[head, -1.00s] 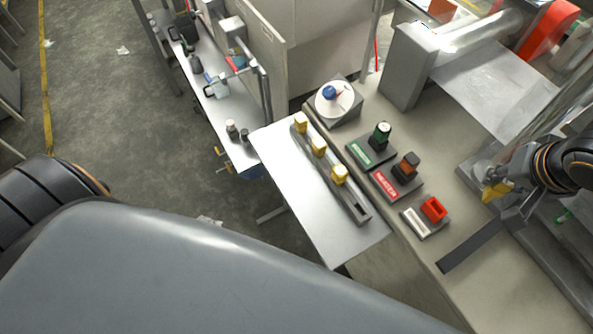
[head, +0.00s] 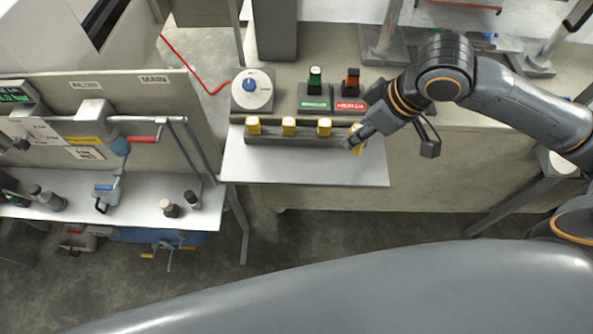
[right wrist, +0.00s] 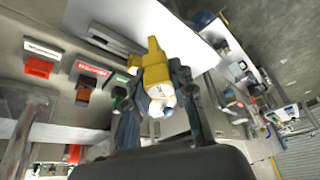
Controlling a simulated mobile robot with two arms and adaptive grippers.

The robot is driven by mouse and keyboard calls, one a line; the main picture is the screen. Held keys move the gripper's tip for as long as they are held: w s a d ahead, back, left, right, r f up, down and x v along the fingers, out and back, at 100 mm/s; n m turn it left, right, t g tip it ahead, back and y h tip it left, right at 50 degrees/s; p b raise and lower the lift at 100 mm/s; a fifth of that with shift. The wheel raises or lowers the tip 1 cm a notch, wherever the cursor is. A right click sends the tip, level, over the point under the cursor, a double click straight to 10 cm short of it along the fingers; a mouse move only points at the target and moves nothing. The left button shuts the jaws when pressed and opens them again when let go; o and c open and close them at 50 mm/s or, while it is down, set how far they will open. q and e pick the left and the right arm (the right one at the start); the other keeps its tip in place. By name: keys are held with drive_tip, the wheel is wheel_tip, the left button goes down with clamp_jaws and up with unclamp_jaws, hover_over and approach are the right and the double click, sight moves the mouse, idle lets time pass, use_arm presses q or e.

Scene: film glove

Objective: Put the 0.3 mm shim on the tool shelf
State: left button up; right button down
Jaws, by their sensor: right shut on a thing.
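The yellow-handled shim (right wrist: 154,62) is between the two fingers of my right gripper (right wrist: 158,95) in the right wrist view. In the head view my right gripper (head: 357,139) is at the right end of a grey rack (head: 285,140), with bits of yellow showing around the fingers. No size marking is readable. My left gripper is out of view.
Behind the shelf stand a round dial with a blue knob (head: 250,88), a green-labelled stand (head: 315,100) and a red-labelled stand (head: 351,103). A grey post (head: 276,30) rises behind. A second bench (head: 140,210) with bottles and tools is at the left, with floor between.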

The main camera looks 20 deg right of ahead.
drive_tip(key=s+d+f+n+g+y, duration=0.1)
drive_tip(key=s+n+g, duration=0.15)
drive_tip(key=n, duration=0.25)
drive_tip(key=n+p, duration=0.2)
drive_tip(key=p, duration=0.1)
hover_over(305, 169)
wheel_tip(305, 169, down, 13)
drive_tip(key=shift+r, duration=0.1)
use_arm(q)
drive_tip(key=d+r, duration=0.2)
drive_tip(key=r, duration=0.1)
use_arm(e)
drive_tip(key=shift+f, duration=0.25)
